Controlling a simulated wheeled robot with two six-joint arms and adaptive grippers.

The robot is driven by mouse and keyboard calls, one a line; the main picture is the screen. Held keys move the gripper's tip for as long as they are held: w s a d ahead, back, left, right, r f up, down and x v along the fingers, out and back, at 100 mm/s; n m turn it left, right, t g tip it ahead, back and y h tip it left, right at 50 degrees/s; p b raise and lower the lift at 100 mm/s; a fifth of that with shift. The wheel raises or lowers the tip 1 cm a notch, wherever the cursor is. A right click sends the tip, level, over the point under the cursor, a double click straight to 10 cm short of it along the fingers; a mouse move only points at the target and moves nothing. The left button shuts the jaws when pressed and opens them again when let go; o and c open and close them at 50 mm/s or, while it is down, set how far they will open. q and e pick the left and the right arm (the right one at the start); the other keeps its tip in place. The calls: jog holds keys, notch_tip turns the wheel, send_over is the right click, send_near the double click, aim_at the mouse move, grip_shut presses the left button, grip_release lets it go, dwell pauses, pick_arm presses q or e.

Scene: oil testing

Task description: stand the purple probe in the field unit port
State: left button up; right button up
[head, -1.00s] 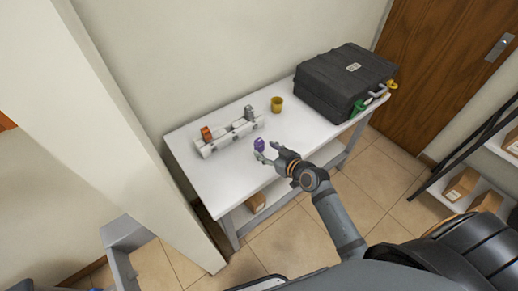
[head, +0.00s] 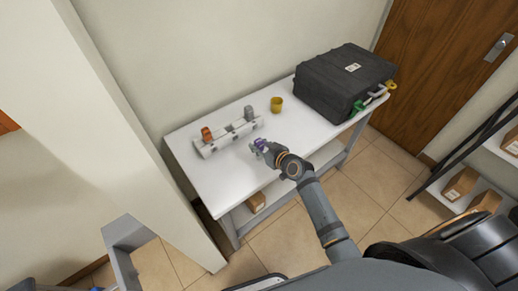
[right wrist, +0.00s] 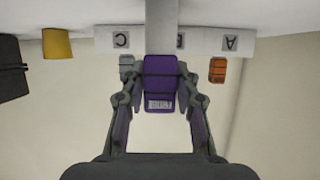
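The purple probe (right wrist: 160,82) is upright in the middle of the right wrist view, with a grey shaft running to the picture's top edge. In the head view the probe (head: 260,142) is near the table's front edge. My right gripper (head: 262,148) has its fingers on both sides of the probe's purple head, close against it, and looks shut on it. The white field unit (head: 229,137) lies behind, with an orange probe (head: 206,134) at its left end and a grey probe (head: 249,113) at its right end. The middle port, between them, looks empty. My left gripper is not in view.
A yellow cup (head: 276,104) stands right of the unit. A large black case (head: 345,80) fills the table's right end, with green and yellow items beside it. The white table (head: 215,185) is clear at its front left. A wall pillar stands at the left.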

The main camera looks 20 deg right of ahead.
aim_at(260, 142)
jog(key=c, duration=0.4)
grip_shut()
jog(key=shift+r, duration=0.15)
jog(key=shift+r, duration=0.3)
jog(key=r, duration=0.3)
jog(key=shift+s+d, duration=0.1)
jog(key=shift+s, duration=0.15)
jog(key=w+a+r+p+v, duration=0.1)
jog(key=r+p+v, duration=0.1)
jog(key=v, duration=1.4)
jog(key=shift+r+p, duration=0.4)
jog(key=shift+r, duration=0.25)
